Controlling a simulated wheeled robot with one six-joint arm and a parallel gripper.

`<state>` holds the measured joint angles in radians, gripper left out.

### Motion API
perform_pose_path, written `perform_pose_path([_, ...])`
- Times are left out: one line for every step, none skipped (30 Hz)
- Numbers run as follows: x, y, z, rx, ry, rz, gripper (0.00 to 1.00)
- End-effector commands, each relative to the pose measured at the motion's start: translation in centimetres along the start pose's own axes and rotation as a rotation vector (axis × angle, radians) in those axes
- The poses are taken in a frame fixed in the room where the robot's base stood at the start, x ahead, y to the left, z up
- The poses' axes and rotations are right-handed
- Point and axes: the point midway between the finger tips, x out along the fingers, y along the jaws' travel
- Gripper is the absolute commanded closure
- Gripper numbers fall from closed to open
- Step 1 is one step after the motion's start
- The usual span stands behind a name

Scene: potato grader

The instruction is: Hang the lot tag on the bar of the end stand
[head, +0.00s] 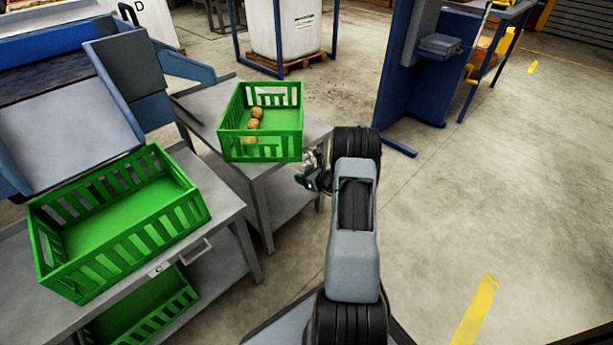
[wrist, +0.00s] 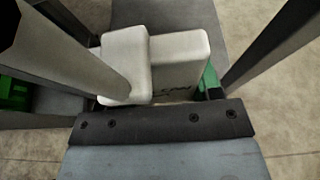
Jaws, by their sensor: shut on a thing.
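My gripper (head: 309,179) is at the end of my arm, just right of the right-hand grey stand (head: 312,133). In the wrist view two pale blocky shapes stand side by side beyond my dark gripper mount (wrist: 160,123). A small pale piece with dark marks, apparently the lot tag (wrist: 174,94), shows low between them, mostly hidden. My gripper is shut on it. In the head view the tag cannot be made out clearly against the gripper. I cannot make out the hanging bar for certain.
A green crate (head: 278,153) with several potatoes stands on the right-hand stand. An empty green crate (head: 122,255) sits on the nearer left table (head: 222,210), with another crate (head: 145,318) below. A blue machine post (head: 400,75) rises behind. The floor at right is open.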

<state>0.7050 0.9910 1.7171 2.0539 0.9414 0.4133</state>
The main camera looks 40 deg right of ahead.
Motion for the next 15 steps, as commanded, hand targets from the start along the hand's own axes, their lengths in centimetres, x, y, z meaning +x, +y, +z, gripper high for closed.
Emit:
perform_pose_path([0.08,-0.01,-0.18,-0.001,-0.001,0.0,0.65])
perform_pose_path([0.09,-0.02,-0.21,-0.001,-0.001,0.0,0.65])
perform_pose_path([0.11,-0.02,-0.24,-0.001,-0.001,0.0,0.65])
perform_pose_path([0.11,-0.02,-0.25,-0.001,-0.001,0.0,0.65])
perform_pose_path([0.12,-0.02,-0.26,-0.001,-0.001,0.0,0.65])
perform_pose_path([0.12,-0.02,-0.27,-0.001,-0.001,0.0,0.65])
perform_pose_path([0.12,-0.02,-0.27,-0.001,-0.001,0.0,0.65])
perform_pose_path([0.12,-0.02,-0.26,-0.001,-0.001,0.0,0.65])
perform_pose_path([0.12,-0.02,-0.26,-0.001,-0.001,0.0,0.65])
perform_pose_path([0.11,-0.02,-0.26,-0.001,-0.001,0.0,0.65])
perform_pose_path([0.11,-0.01,-0.25,-0.001,-0.001,0.0,0.65])
perform_pose_path([0.11,-0.01,-0.25,-0.001,-0.001,0.0,0.65])
perform_pose_path([0.11,-0.01,-0.25,-0.001,-0.001,0.0,0.65])
perform_pose_path([0.11,-0.01,-0.25,-0.001,-0.001,0.0,0.65])
perform_pose_path([0.11,-0.01,-0.25,-0.001,-0.001,0.0,0.39])
